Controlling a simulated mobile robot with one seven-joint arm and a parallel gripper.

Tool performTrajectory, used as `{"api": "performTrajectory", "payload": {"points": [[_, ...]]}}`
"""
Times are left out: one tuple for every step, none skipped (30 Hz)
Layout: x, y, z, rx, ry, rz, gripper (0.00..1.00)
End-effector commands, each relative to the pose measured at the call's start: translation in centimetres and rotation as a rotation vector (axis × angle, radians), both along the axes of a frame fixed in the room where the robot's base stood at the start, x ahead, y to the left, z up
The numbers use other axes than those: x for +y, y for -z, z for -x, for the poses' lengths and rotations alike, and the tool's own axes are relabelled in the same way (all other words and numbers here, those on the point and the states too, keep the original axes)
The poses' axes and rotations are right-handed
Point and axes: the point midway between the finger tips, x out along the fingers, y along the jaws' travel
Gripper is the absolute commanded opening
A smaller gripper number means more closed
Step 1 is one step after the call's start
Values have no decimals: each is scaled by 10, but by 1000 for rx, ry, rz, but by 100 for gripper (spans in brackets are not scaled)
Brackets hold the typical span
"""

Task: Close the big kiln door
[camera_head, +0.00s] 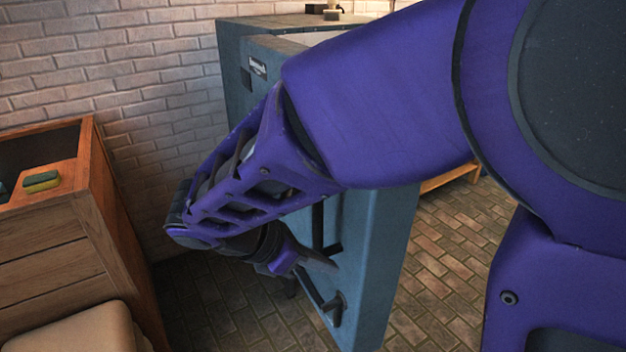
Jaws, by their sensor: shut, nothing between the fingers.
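The big kiln (232,65) is a blue-grey box against the brick wall, mostly hidden behind my purple arm. Its door (385,260) is a thick blue-grey panel that stands ajar, with a pale gap showing at the top between it and the body. A black bar handle (334,308) is on the door's face, partly hidden by my arm. My gripper (332,265) is shut and empty, in front of the door face beside the handle. I cannot tell whether it touches either.
A wooden cabinet (110,215) stands at the left, with a green and yellow sponge (42,181) on it. A beige cushioned seat (75,330) is at the lower left. Brick-paved floor (450,250) is open to the right of the door. Small items (325,10) sit on the kiln top.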

Motion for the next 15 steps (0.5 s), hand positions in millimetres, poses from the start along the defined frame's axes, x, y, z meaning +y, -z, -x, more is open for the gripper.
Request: {"api": "performTrajectory", "payload": {"points": [[-9,1,-4,-2,4,0,0],[-13,0,-7,-2,4,0,0],[-18,0,-9,-1,5,1,0],[-22,1,-11,-1,5,0,0],[-25,1,-13,0,3,0,0],[-28,1,-15,0,1,0,0],[-30,0,-16,0,1,0,0],[-32,0,-17,0,1,1,0],[-34,0,-18,0,1,0,0],[-34,0,-19,-1,1,0,0],[-35,0,-19,-1,1,0,0],[-36,0,-20,0,0,0,0],[-36,0,-20,0,0,0,0],[-36,0,-20,0,0,0,0],[-36,0,-20,0,0,0,0]]}}
